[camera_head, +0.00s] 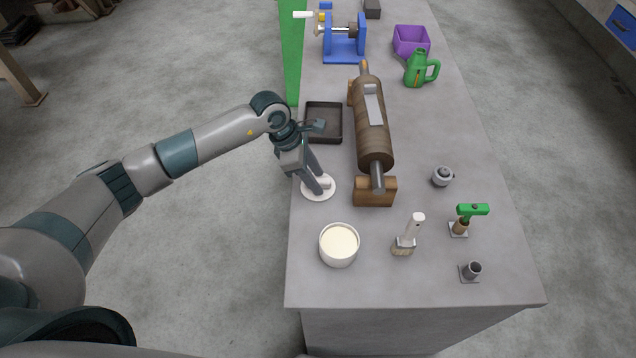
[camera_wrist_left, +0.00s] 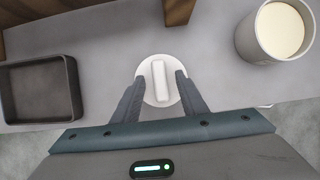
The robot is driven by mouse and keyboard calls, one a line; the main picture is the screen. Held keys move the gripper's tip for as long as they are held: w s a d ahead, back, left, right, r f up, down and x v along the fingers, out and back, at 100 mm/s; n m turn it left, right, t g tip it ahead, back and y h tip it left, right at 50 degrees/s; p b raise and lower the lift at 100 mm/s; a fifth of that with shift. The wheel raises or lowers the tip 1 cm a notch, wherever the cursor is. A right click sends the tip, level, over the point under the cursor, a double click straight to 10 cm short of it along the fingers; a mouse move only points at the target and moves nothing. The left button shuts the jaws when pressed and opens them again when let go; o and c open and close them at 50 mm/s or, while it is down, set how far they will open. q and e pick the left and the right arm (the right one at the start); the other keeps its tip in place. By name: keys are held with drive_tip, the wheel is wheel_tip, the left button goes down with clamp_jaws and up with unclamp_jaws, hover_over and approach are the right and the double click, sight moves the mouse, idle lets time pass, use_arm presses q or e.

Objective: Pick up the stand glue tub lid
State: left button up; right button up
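The stand glue tub lid (camera_head: 307,190) is a flat white disc with a raised bar handle, lying on the grey bench near its left edge. It also shows in the left wrist view (camera_wrist_left: 160,97), centred below the hand. My left gripper (camera_head: 319,187) is over the lid with its fingers pointing down. In the wrist view its fingers (camera_wrist_left: 160,88) are spread on either side of the bar handle, with a gap visible on each side. A white tub of cream-coloured glue (camera_head: 339,243) stands open in front of the lid. My right gripper is not in view.
A dark tray (camera_head: 324,122) lies behind the lid. A wooden roller on blocks (camera_head: 372,125) stands to the right. A brush (camera_head: 407,237) is right of the tub. The bench's left edge is close to the lid.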

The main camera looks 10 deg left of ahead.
use_arm(q)
clamp_jaws()
drive_tip(key=shift+r, duration=0.1)
drive_tip(key=shift+w+r+b, duration=0.1)
drive_tip(key=shift+r+b, duration=0.35)
drive_tip(key=shift+r, duration=0.15)
wheel_tip(320, 180, up, 9)
drive_tip(key=b, duration=0.3)
drive_tip(key=shift+f, duration=0.15)
